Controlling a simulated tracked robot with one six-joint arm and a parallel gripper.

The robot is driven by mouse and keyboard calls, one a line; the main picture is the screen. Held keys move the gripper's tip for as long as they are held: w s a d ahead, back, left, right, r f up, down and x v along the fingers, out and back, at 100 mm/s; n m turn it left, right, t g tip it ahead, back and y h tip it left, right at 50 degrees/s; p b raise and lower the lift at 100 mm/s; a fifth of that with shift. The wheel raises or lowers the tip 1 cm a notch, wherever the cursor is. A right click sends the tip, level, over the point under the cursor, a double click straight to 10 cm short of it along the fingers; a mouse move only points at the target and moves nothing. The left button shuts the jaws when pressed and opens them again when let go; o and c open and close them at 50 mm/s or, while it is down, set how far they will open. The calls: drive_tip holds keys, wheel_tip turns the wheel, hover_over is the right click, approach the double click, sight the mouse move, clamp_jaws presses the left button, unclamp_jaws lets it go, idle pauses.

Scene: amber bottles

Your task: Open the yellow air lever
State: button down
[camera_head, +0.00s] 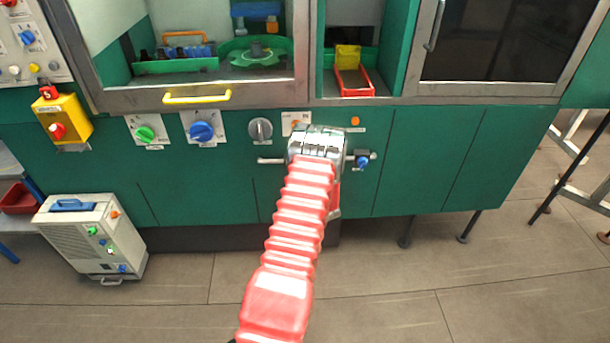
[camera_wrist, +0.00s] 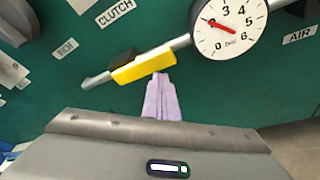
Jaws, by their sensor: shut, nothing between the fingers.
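The yellow air lever (camera_wrist: 145,64) shows in the wrist view, on a grey metal pipe (camera_wrist: 97,80) and lying roughly along it. A dark block sits at its upper left end. My gripper (camera_wrist: 161,76) is shut and empty. Its pale fingertips are right at the lever's lower edge; I cannot tell if they touch. In the head view my gripper end (camera_head: 315,145) is at the green panel and hides the lever. The pipe's left end (camera_head: 270,160) shows beside it.
A round dial gauge (camera_wrist: 228,24) sits on the pipe right of the lever, near an AIR label (camera_wrist: 299,33). A grey knob (camera_head: 260,129) is at upper left.

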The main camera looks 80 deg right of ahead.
drive_tip(key=s+a, duration=0.1)
drive_tip(key=a, duration=0.8)
drive_tip(key=shift+s+a+f, duration=0.2)
drive_tip(key=shift+a+f, duration=0.05)
drive_tip(key=shift+a, duration=0.1)
idle(0.5)
idle(0.4)
